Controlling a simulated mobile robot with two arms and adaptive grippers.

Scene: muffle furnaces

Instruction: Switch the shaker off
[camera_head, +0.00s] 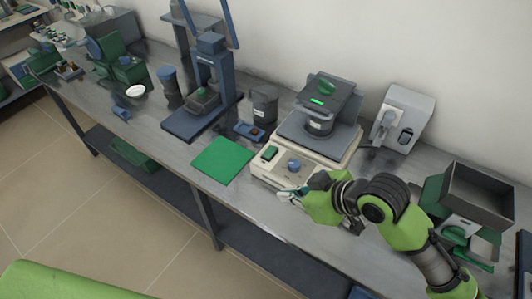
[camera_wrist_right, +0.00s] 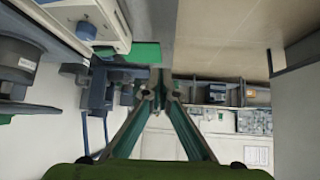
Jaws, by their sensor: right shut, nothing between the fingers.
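The shaker (camera_head: 334,155) stands on the bench as a beige base with a grey platform. A dark block with a green display and a grey jar are on the platform. On its front are a green switch (camera_head: 270,153) and a blue knob (camera_head: 294,165). My right gripper (camera_head: 284,194) is shut and empty, just in front of the panel's lower edge; I cannot tell whether it touches. In the right wrist view the right gripper's fingers (camera_wrist_right: 159,88) meet at their tips, and part of the shaker (camera_wrist_right: 98,12) shows at upper left. My left gripper is not in view.
A green mat (camera_head: 222,160) lies left of the shaker on the grey bench (camera_head: 180,149). A blue press-like stand (camera_head: 205,92) is further left. A grey-white device (camera_head: 403,117) and an open dark box (camera_head: 478,195) stand to the right. The wall is behind.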

